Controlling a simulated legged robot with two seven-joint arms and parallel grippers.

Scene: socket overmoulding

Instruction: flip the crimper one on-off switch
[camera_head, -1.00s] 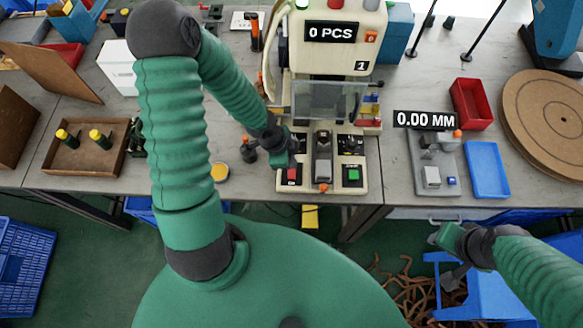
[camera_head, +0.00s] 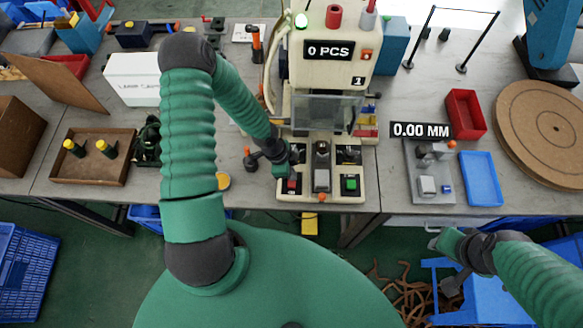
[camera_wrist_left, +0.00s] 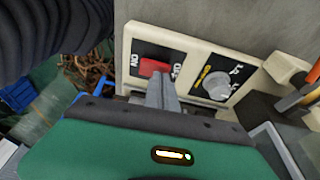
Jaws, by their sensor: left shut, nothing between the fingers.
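Crimper one (camera_head: 330,70) is the cream machine with the "0 PCS" display and a "1" label. Its red on-off switch (camera_head: 291,184) sits at the front left of its base, partly covered by my left gripper (camera_head: 288,174). In the left wrist view the red switch (camera_wrist_left: 153,67) lies between "ON" and "OFF" lettering. My left gripper (camera_wrist_left: 162,88) is shut and empty, its tips at the switch's lower edge; I cannot tell whether they touch it. My right gripper (camera_head: 434,243) is in front of the table at the lower right, its jaws unclear.
A green button (camera_head: 350,185) is at the front right of the crimper base. A grey knob (camera_wrist_left: 216,86) is beside the switch. A measuring device (camera_head: 428,180), blue tray (camera_head: 481,178) and red bin (camera_head: 465,113) stand to the right.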

